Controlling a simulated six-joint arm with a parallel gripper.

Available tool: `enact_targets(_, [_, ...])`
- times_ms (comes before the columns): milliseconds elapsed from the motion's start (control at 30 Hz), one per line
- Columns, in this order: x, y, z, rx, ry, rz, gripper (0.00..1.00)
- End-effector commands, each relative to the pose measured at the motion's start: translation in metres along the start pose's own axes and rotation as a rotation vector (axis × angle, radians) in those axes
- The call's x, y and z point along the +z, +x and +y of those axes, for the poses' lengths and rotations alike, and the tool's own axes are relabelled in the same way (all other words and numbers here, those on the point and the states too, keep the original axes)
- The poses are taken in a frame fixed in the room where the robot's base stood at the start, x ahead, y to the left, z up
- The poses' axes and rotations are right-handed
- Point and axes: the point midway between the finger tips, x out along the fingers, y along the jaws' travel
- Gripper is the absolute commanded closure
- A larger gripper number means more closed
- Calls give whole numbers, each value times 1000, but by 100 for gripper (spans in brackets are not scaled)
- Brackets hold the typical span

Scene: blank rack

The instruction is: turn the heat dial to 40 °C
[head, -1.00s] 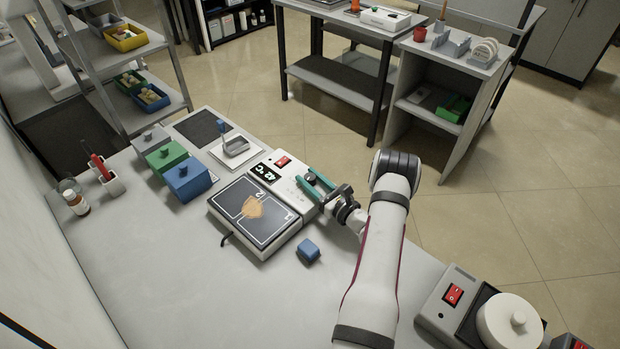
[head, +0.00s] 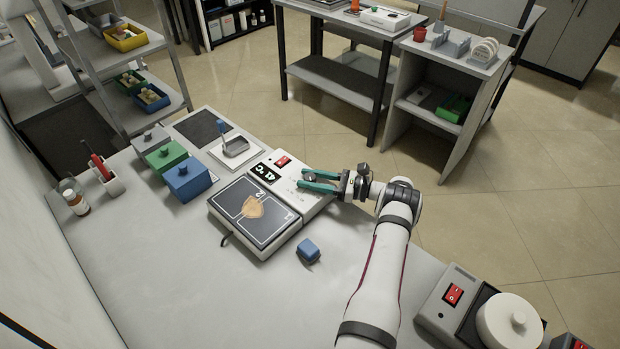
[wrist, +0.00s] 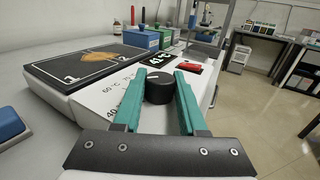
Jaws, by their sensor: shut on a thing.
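The heater (head: 318,203) has a dark top plate (head: 254,212) and a white control panel. Its black round heat dial (wrist: 159,88) sits between my teal fingers in the wrist view. My gripper (head: 307,181) is shut on the dial, one finger on each side, and largely hides it in the head view. The lit display (head: 266,173) seems to read 41 °C; it also shows in the wrist view (wrist: 161,58). Printed scale marks, including 40 and 60 °C, show left of the dial.
A red switch (head: 283,161) is beside the display. A small blue block (head: 308,250) lies in front of the heater. Blue (head: 189,180) and green (head: 166,155) boxes and a tray (head: 234,149) stand behind it.

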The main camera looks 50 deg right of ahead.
Motion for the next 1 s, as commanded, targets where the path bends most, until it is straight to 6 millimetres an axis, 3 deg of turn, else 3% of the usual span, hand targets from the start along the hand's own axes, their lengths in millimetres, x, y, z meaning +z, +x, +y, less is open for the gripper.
enact_targets(567, [0,1,0,36,2,-2,100])
enact_targets(600, [0,1,1,36,2,-2,54])
enact_targets(700, [0,1,0,36,1,-2,36])
enact_targets(767, [0,1,0,35,1,-2,29])
enact_targets(1000, [0,0,0,34,0,-2,29])
